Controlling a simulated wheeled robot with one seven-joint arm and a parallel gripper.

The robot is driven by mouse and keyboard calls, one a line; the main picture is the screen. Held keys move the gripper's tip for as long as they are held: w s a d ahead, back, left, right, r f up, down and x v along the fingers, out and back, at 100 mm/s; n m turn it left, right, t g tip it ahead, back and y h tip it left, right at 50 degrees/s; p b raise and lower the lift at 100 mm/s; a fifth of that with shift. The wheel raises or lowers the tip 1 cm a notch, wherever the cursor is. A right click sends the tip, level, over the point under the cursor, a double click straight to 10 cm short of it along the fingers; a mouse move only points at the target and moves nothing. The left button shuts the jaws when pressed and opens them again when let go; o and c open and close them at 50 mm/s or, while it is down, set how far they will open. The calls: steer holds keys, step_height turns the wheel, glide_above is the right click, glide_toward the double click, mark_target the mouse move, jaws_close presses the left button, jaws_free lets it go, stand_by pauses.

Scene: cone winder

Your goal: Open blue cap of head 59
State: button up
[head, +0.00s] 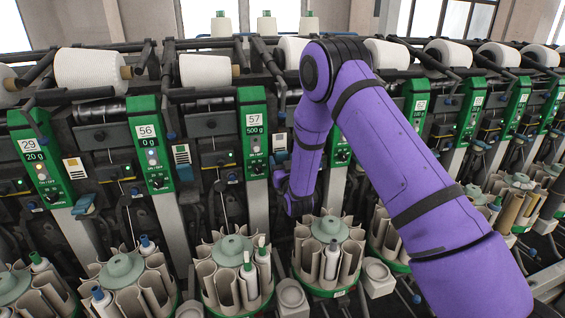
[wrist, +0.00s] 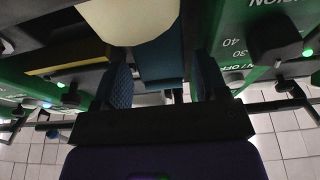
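A blue cap (wrist: 160,58) shows in the wrist view, below a cream rounded part. My gripper (wrist: 164,88) is open, with its two blue textured fingers on either side of the cap and a gap at least on the right. Whether either finger touches the cap is unclear. In the head view my gripper (head: 297,196) is in front of the machine, right of the panel marked 57, largely covered by my purple arm. No number 59 is legible; my arm hides part of the panel row.
The panels marked 56 (head: 147,132) and 57 (head: 254,121) stand left of my arm. Below them are round bobbin magazines (head: 233,272) with several upright tubes. White yarn cones (head: 205,70) line the top. Green panels flank my gripper closely in the wrist view.

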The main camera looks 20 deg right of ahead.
steer(key=v, duration=1)
steer(key=shift+s, duration=0.4)
